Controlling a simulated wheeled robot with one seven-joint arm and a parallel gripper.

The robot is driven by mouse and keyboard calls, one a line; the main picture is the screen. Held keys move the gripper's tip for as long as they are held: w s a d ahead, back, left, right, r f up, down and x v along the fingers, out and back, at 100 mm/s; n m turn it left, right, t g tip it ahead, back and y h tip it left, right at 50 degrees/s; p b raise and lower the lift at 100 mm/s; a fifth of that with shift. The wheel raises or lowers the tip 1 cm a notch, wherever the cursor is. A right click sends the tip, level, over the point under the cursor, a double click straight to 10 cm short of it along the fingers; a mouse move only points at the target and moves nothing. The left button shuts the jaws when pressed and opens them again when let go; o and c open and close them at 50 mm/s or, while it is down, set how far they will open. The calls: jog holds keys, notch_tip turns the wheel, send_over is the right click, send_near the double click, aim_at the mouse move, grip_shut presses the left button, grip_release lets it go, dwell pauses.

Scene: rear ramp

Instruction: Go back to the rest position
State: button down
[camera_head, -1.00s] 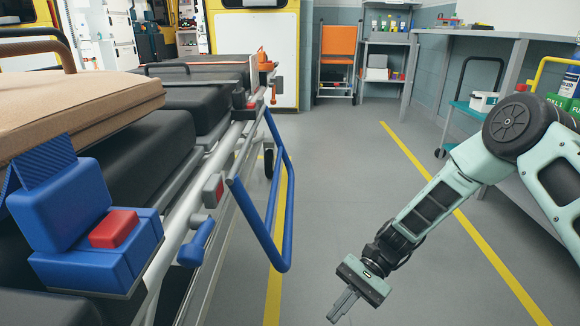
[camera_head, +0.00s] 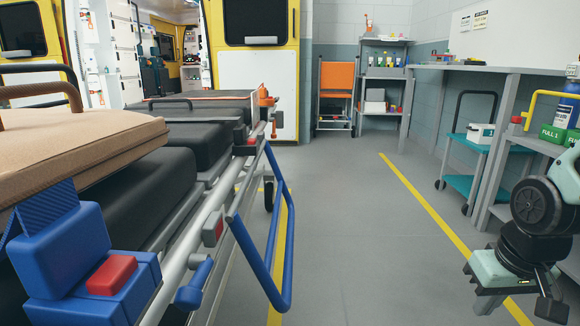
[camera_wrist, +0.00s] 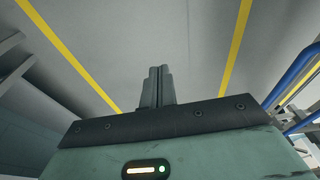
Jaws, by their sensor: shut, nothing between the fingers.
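My gripper (camera_head: 483,306) is at the lower right of the head view, close to my folded arm. Its pale green body is above the floor near the right yellow line. In the wrist view my gripper (camera_wrist: 159,69) has its two grey fingers together, with nothing between them. Bare grey floor lies beyond the fingertips.
A stretcher (camera_head: 150,208) with black padding, a tan case (camera_head: 80,140) and a blue side rail (camera_head: 262,262) fills the left. A workbench (camera_head: 505,72), a teal cart (camera_head: 470,182) and green boxes (camera_head: 552,134) stand right. The middle floor is clear.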

jog(key=s+a+r+n+g+p, duration=0.2)
jog(key=s+a+r+n+p, duration=0.6)
jog(key=s+a+r+p, duration=0.8)
notch_tip(320, 180, up, 38)
jog(key=w+a+p, duration=0.1)
jog(key=w+p, duration=0.1)
jog(key=p, duration=3.3)
jog(key=shift+w+a, duration=0.15)
jog(key=shift+a, duration=0.25)
jog(key=shift+f, duration=0.15)
